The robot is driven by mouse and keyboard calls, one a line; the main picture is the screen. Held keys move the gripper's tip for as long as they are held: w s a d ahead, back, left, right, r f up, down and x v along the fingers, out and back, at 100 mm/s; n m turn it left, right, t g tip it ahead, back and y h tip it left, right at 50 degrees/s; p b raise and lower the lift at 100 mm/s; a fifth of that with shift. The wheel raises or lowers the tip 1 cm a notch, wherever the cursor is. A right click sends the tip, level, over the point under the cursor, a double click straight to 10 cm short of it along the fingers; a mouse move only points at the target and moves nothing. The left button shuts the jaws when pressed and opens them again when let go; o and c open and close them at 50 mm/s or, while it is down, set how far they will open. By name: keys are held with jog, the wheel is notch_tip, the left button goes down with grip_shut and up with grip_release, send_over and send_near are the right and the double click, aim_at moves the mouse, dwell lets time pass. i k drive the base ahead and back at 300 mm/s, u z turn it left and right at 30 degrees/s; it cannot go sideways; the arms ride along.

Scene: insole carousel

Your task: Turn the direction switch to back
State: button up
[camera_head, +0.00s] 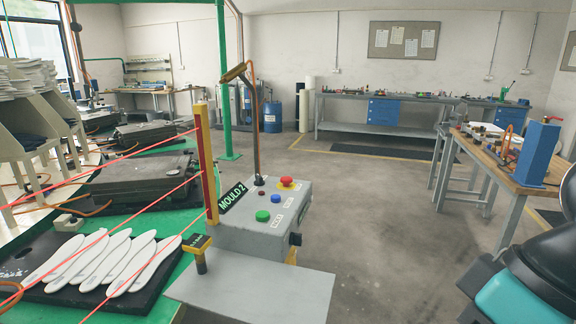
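A grey control box (262,217) labelled "MOULD 2" stands on its stand at centre. Its top has a red mushroom button (287,182), a green button (263,215), a blue button (275,198) and a small dark red one (262,192). A small black part (295,239) sticks out of its right side. Part of my arm shows at the lower right; my gripper is out of view.
A grey plate (250,289) lies in front of the box. Red beams cross the green carousel table (164,262) at left, where white insoles (95,262) lie on a black mould. A workbench (500,165) stands at right. The floor (385,230) between is clear.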

aim_at(260, 181)
jog(key=u, duration=0.05)
jog(key=i, duration=0.7)
jog(key=u, duration=0.8)
jog(key=i, duration=0.65)
jog(key=u, duration=0.45)
